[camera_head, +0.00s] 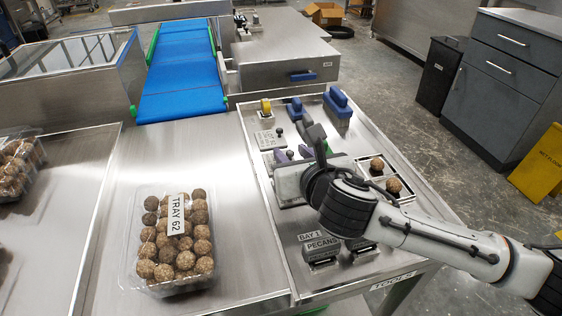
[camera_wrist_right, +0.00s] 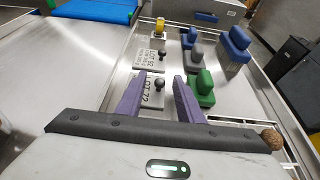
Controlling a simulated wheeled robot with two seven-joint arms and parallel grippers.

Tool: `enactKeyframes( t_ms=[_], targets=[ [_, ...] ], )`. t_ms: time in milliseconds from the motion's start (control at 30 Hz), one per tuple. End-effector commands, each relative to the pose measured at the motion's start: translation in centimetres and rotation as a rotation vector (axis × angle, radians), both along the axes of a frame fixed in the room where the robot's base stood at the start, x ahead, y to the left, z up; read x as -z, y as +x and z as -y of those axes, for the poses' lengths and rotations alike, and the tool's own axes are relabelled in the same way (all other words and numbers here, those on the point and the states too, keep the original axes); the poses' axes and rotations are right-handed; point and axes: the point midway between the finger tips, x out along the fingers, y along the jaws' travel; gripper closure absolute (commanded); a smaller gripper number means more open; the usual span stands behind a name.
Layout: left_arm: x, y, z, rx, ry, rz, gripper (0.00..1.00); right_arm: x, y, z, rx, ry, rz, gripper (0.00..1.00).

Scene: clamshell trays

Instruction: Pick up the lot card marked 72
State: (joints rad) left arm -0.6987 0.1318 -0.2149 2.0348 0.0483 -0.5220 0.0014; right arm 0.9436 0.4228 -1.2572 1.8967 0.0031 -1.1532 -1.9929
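The lot card marked 72 (camera_wrist_right: 152,96) lies flat on the metal tool tray in the right wrist view, a dark round knob standing on it. My right gripper (camera_wrist_right: 160,79) is open, its purple fingers on either side of the card and knob in that view. I cannot tell whether they touch it. In the head view my right gripper (camera_head: 293,155) is over the tool tray, and its body hides this card. Another lot card (camera_wrist_right: 149,59) with a dark knob lies just beyond, its number hard to read. My left gripper is out of view.
A clear clamshell marked TRAY 62 (camera_head: 134,250), with brown balls, stands left. Bare metal lies between it and the tool tray (camera_head: 262,190).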

Motion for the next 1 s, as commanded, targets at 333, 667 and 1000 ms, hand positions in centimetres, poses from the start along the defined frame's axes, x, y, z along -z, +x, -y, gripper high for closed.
enactKeyframes(
  t_ms=[333, 667, 1000],
  targets=[
    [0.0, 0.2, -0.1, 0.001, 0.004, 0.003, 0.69, 0.0, 0.0, 0.0, 0.000, 0.000, 0.000, 1.00],
    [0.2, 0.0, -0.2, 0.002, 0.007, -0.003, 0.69, -0.2, 0.0, 0.0, 0.001, 0.000, 0.000, 1.00],
    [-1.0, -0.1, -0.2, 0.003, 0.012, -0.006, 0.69, -6.1, 0.0, 0.0, 0.000, 0.001, 0.005, 1.00]
  ],
)
